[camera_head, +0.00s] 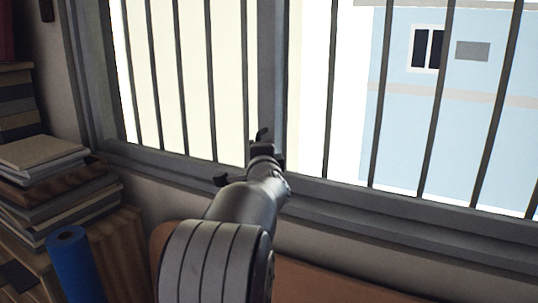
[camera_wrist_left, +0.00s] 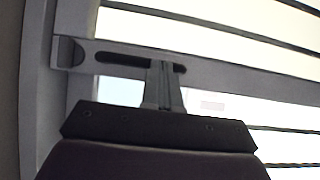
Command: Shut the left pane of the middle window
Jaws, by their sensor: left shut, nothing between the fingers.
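The window fills the head view, with a grey frame and dark vertical bars. Its left pane (camera_head: 195,80) looks pale cream behind the bars, and a thick grey upright (camera_head: 271,70) stands at its right edge. My left gripper (camera_head: 262,138) is at the lower part of this upright, with my forearm hiding the sill below. In the left wrist view the shut fingers (camera_wrist_left: 163,76) are in front of a grey frame bar (camera_wrist_left: 220,72) with a long dark slot or handle (camera_wrist_left: 120,60). I cannot tell whether they touch it. My right gripper is not in view.
Stacked books (camera_head: 55,180) stand at the left on a wooden surface, with a blue roll (camera_head: 75,262) in front of them. A brown rounded edge (camera_head: 330,285) lies below the window. A grey sill (camera_head: 400,225) runs along the bottom right. A pale blue building (camera_head: 440,130) shows outside.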

